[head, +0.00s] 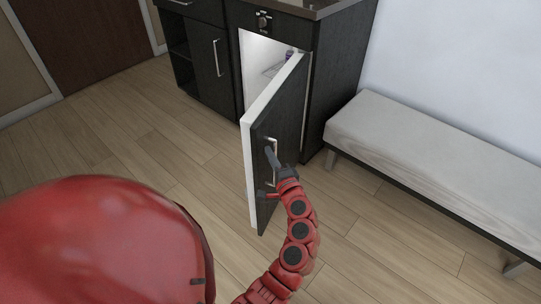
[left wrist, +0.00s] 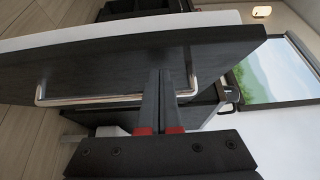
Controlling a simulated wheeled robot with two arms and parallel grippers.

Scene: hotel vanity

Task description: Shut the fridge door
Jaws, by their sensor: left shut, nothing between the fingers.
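The fridge door (head: 282,110), dark outside with a white inner edge, stands open and sticks out from the cabinet toward me. Its metal handle (head: 276,148) is on the dark outer face. In the left wrist view the door (left wrist: 110,65) fills much of the picture, with its handle (left wrist: 85,102) running across it. My left gripper (head: 269,151) is shut and empty, its fingers at the handle on the outer face. The fingers (left wrist: 161,75) overlap the handle in the left wrist view; I cannot tell whether they touch it or the door. My right gripper is not in view.
The lit white fridge interior (head: 259,48) shows behind the door, with a wire rack and a small purple item. A dark cabinet (head: 205,52) stands to the left. A grey bench (head: 430,150) stands to the right. The wood floor (head: 150,140) left of the door is clear.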

